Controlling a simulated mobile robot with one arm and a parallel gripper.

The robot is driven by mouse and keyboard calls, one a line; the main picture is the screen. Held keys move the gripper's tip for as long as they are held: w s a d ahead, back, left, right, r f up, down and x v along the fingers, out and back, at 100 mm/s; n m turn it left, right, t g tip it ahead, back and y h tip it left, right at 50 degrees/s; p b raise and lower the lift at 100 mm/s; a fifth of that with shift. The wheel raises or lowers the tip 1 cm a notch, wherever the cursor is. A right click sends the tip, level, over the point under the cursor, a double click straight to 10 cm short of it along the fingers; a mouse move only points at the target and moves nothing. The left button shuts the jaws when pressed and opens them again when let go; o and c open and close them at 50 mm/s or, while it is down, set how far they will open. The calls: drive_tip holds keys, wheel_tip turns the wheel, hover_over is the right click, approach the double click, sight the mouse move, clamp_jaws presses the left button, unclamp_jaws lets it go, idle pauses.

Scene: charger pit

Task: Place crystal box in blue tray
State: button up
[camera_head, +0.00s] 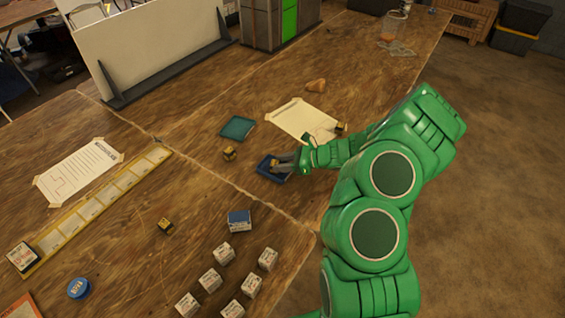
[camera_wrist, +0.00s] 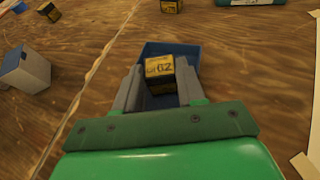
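A small yellow-and-black box marked "02" (camera_wrist: 160,67), which I take as the crystal box, sits between the fingers of my gripper (camera_wrist: 160,80) in the wrist view. Both fingers appear to touch its sides. The blue tray (camera_wrist: 150,48) lies directly beneath and around the box in that view. In the head view, my gripper (camera_head: 282,162) is over the blue tray (camera_head: 262,169) and covers part of it. I cannot tell whether the box rests on the tray's floor or hangs just above it.
Other yellow-and-black boxes stand on the wooden table, one near the teal tray (camera_head: 238,127) and one farther left (camera_head: 165,226). A blue-topped box (camera_head: 239,221) and several white boxes (camera_head: 223,253) stand nearer the front. A paper sheet (camera_head: 302,120) lies behind my gripper.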

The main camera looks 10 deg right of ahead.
drive_tip(key=o, duration=0.4)
drive_tip(key=shift+o, duration=0.2)
drive_tip(key=shift+r, duration=0.1)
drive_tip(key=v, duration=1.1)
drive_tip(key=shift+s+d+r, duration=0.15)
drive_tip(key=shift+d+r, duration=0.05)
drive_tip(key=shift+d, duration=0.1)
drive_tip(key=s+a+r+n+g+h, duration=0.2)
drive_tip(key=s+a+r+n+g, duration=0.2)
drive_tip(key=s+a+r+n, duration=0.5)
drive_tip(key=s+a+r+n+g+h, duration=0.1)
drive_tip(key=s+a+r+n+g, duration=0.25)
drive_tip(key=s+a+r, duration=0.5)
drive_tip(key=s+d+r+n+h, duration=0.2)
drive_tip(key=s+d+n+h, duration=0.1)
drive_tip(key=s, duration=0.4)
drive_tip(key=s+d+r+n+h, duration=0.2)
drive_tip(key=s+r+n+h, duration=0.1)
drive_tip(key=s, duration=0.5)
drive_tip(key=s+d+r+n+h, duration=0.3)
drive_tip(key=s+n, duration=0.1)
drive_tip(key=s, duration=0.3)
drive_tip(key=shift+s+d+r+t+h, duration=0.2)
drive_tip(key=shift+s+d+t+h, duration=0.1)
drive_tip(key=shift+s+t, duration=0.05)
